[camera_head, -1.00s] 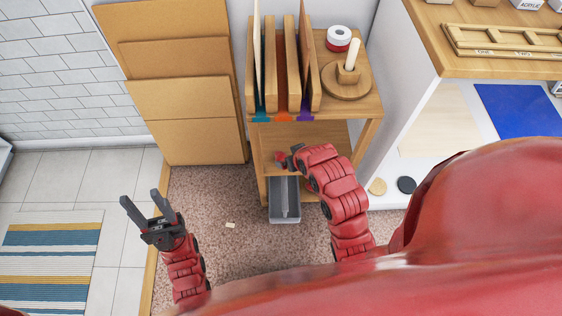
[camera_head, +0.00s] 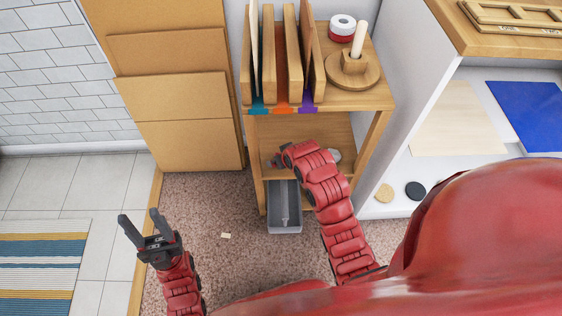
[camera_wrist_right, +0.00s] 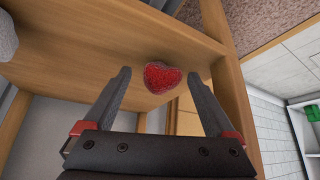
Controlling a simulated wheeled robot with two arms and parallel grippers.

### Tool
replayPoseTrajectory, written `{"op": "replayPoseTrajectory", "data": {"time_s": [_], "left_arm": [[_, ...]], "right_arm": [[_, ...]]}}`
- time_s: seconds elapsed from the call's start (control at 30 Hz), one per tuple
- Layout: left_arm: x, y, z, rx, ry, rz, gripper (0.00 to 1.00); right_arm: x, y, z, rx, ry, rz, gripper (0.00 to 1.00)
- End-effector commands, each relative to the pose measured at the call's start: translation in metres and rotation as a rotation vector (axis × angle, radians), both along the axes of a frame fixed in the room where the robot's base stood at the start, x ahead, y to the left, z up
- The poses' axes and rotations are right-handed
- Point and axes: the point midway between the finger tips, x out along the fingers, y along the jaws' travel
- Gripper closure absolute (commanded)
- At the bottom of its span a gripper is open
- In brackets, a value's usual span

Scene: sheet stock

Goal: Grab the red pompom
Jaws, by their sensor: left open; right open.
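The red pompom (camera_wrist_right: 161,77) shows in the right wrist view as a fuzzy, heart-shaped red thing on a wooden shelf (camera_wrist_right: 100,40). My right gripper (camera_wrist_right: 160,82) is open, and the pompom lies between and just beyond its fingertips, with no clear contact. In the head view my right gripper (camera_head: 277,160) reaches into the lower level of the wooden rack, and my arm hides the pompom there. My left gripper (camera_head: 137,226) is open and empty over the floor at the left.
Upright boards in slots and a wooden peg stand (camera_head: 352,70) fill the rack's top. A grey bin (camera_head: 284,212) stands below. Cardboard sheets (camera_head: 178,95) lean left of it. A white shelf unit (camera_head: 405,195) stands right. A small pale scrap (camera_head: 226,235) lies on the floor.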

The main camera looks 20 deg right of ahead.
Motion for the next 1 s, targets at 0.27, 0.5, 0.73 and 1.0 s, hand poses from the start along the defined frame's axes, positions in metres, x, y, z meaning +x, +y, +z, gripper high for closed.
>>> {"op": "replayPoseTrajectory", "data": {"time_s": [0.27, 0.5, 0.73, 1.0], "left_arm": [[-0.0002, 0.0001, 0.0006, 0.000, -0.001, 0.000, 0.50], [-0.0001, 0.0001, 0.0006, -0.001, -0.001, 0.000, 0.50], [-0.0001, 0.0001, 0.0006, -0.001, -0.001, 0.000, 0.50], [0.0002, 0.0000, 0.0034, -0.003, 0.001, 0.000, 0.50]], "right_arm": [[0.0003, -0.0001, 0.0002, 0.000, 0.000, 0.000, 0.26], [0.0001, -0.0002, 0.0002, -0.001, 0.000, -0.001, 0.69], [0.0002, -0.0002, 0.0003, -0.001, 0.000, 0.000, 0.97], [0.0004, -0.0003, 0.0057, -0.001, -0.001, 0.000, 0.97]]}}
